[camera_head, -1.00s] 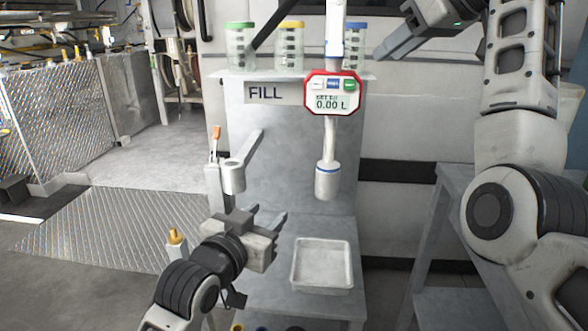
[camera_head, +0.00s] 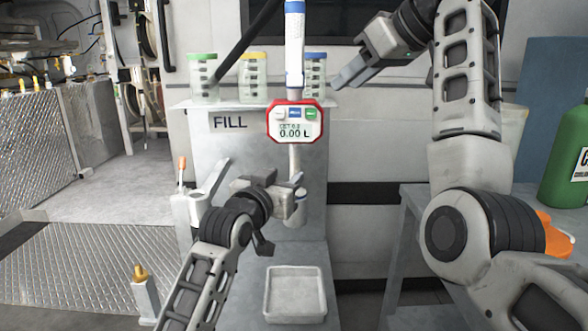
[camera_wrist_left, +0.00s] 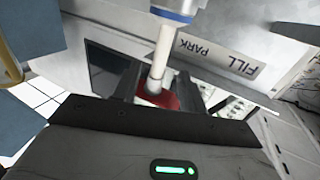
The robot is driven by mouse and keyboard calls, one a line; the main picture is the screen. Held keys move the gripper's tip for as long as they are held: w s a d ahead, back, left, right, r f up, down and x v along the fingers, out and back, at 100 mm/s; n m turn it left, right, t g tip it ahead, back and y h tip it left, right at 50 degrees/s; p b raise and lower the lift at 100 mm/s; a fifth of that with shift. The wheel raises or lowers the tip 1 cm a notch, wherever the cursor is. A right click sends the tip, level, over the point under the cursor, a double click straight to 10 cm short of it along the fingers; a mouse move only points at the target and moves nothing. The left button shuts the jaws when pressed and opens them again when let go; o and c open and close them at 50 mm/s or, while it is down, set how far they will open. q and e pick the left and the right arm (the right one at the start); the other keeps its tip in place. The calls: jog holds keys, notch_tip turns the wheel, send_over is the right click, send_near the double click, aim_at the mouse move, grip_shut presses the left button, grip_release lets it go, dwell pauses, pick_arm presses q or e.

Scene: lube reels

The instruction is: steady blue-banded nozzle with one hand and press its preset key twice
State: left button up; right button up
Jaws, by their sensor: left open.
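The blue-banded nozzle (camera_head: 293,155) hangs upright in front of the fill panel, with a blue label on its upper handle. Its red-framed meter (camera_head: 295,123) reads 0.00 L and carries a white, a blue and a green key (camera_head: 295,113); small print on them is hard to read. My left gripper (camera_head: 298,187) is open at the lower spout, below the meter. In the left wrist view the white spout (camera_wrist_left: 162,60), its blue band and part of the red meter show ahead of and between the jaws; contact cannot be told. My right gripper (camera_head: 352,55) is open and empty, up right of the meter.
Jars with green (camera_head: 203,80), yellow (camera_head: 253,78) and blue (camera_head: 314,72) lids stand on the shelf behind. A white tray (camera_head: 295,316) lies below the spout. A grey holder (camera_head: 187,210) stands left. A grey table with a green bottle (camera_head: 568,165) is at right.

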aim_at(293, 170)
pick_arm(q)
jog(key=shift+x, duration=3.2)
grip_shut()
pick_arm(e)
grip_shut()
